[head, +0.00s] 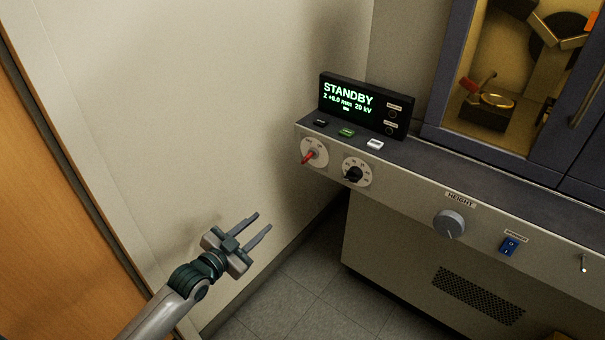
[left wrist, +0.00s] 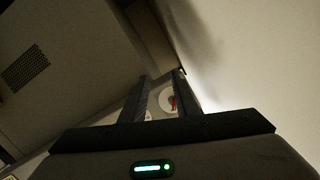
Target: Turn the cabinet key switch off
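The key switch (head: 309,156) is a red handle on a round pale dial at the left end of the cabinet's front panel. In the head view its handle points down and left. It also shows in the left wrist view (left wrist: 173,103), small, between my fingers. My left gripper (head: 263,222) is open and empty, below and left of the switch and apart from it. Its two fingers point toward the cabinet side. The fingers also show in the left wrist view (left wrist: 160,88). My right gripper is in neither view.
Beside the switch is a black rotary knob (head: 353,174). A grey height knob (head: 449,223) and a blue rocker switch (head: 509,245) sit farther right. The display (head: 360,103) reads STANDBY. Several buttons lie on the ledge. The wall (head: 200,120) bounds the left side.

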